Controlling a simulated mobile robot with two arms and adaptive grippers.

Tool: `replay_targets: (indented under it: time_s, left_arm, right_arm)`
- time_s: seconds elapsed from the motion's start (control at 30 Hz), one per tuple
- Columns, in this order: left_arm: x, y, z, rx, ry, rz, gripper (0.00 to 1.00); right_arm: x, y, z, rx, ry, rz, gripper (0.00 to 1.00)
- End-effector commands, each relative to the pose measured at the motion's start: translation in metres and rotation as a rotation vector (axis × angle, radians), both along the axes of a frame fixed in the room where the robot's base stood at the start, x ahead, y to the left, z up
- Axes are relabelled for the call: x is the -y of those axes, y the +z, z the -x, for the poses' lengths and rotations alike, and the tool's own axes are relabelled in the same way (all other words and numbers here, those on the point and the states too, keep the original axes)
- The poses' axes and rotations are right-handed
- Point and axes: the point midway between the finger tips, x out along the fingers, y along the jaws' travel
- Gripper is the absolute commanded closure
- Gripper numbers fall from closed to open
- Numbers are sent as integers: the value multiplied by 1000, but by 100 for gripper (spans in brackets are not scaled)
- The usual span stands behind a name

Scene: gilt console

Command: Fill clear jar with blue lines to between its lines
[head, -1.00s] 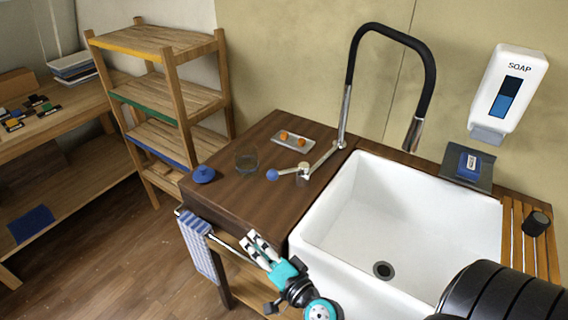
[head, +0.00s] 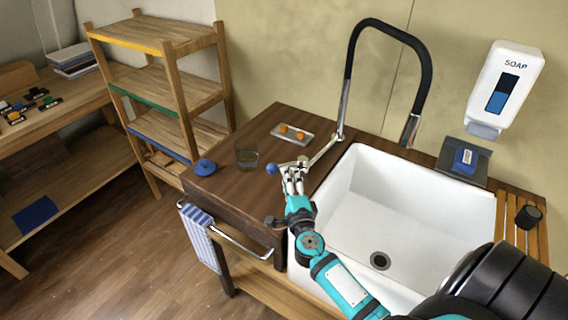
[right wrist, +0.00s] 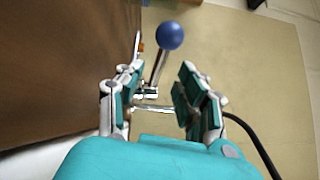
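The tap lever with a blue ball knob (head: 271,168) sticks out toward the jar; the knob also shows in the right wrist view (right wrist: 169,36). My right gripper (head: 293,180) is at the lever, just right of the knob. In the right wrist view its fingers (right wrist: 155,98) are apart, with the lever beyond and between them. My left gripper is not in view.
The black spout (head: 420,75) arches over the white sink (head: 345,215), its nozzle above the basin's back. A small tray (head: 305,138) with orange pieces lies behind the jar. A striped towel (head: 200,238) hangs in front. A soap dispenser (head: 505,90) is at right.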

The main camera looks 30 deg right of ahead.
Motion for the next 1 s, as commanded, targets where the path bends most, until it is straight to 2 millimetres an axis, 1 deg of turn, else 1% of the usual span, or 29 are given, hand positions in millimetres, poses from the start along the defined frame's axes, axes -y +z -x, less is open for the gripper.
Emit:
replay_targets:
  time_s: [0.03, 0.1, 0.2, 0.3, 0.47, 0.73, 1.0]
  left_arm:
    - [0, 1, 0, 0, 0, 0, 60]
    - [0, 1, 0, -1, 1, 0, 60]
    - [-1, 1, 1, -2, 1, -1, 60]
    - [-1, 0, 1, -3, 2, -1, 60]
    - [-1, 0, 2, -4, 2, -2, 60]
    - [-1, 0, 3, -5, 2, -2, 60]
    - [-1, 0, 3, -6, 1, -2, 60]
  right_arm:
    - [5, 2, -11, 1, 0, 2, 63]
    - [10, 2, -24, 2, 1, 2, 63]
    - [16, 2, -38, 1, 1, 1, 63]
    - [20, 1, -49, 1, 1, 1, 63]
    - [23, 1, -56, -1, 1, 1, 63]
    - [23, 1, -57, -1, 1, 1, 63]
    - [23, 1, -57, 0, 1, 1, 98]
